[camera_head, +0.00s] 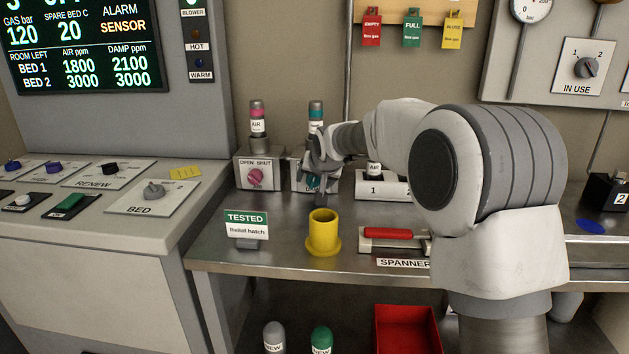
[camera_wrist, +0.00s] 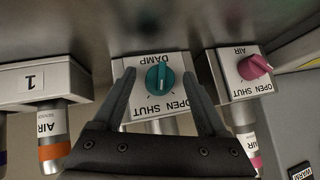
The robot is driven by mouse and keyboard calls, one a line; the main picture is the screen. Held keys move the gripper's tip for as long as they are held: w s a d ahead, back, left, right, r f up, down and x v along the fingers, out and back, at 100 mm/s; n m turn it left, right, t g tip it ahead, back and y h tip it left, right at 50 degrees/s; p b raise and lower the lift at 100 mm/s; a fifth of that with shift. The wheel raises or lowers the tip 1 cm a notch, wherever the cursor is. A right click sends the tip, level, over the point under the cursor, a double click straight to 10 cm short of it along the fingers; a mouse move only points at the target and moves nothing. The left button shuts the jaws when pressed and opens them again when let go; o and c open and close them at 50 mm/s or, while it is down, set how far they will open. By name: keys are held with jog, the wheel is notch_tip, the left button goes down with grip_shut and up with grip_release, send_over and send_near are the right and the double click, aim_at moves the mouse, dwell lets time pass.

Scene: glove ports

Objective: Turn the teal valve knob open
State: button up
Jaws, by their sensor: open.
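The teal valve knob (camera_wrist: 160,78) is on a white DAMP panel (camera_wrist: 128,72) marked OPEN and SHUT, which appears upside down in the wrist view. A pale pointer line on the knob runs roughly up and down in that view. In the head view, the teal knob (camera_head: 313,183) is partly hidden behind my gripper (camera_head: 317,170). My gripper (camera_wrist: 159,74) is open, with one finger on each side of the knob in the wrist view. I see gaps between the fingers and the knob; the distance in depth is hard to tell.
A pink AIR knob (camera_head: 256,177) is on the neighbouring box to the left. A box numbered 1 and 2 (camera_head: 370,184) stands to the right. A yellow cup (camera_head: 323,233), a TESTED sign (camera_head: 246,225) and a red-handled spanner (camera_head: 388,233) are on the bench in front.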

grip_shut()
jog(key=shift+a, duration=0.15)
dwell(0.4)
jog(key=shift+a+r+n+h, duration=0.15)
jog(key=shift+n+h, duration=0.35)
jog(key=shift+h, duration=0.3)
jog(key=n+h, duration=0.1)
jog(key=h, duration=0.2)
jog(key=shift+a+p, duration=0.2)
jog(key=shift+p, duration=0.1)
jog(key=n+h, duration=0.1)
jog(key=h, duration=0.1)
jog(key=shift+a+n+h, duration=0.15)
jog(key=shift+n+h, duration=0.15)
jog(key=shift+n, duration=0.1)
jog(key=shift+f+n+h+p, duration=0.2)
jog(key=shift+n+h+p, duration=0.3)
jog(key=shift+h, duration=0.5)
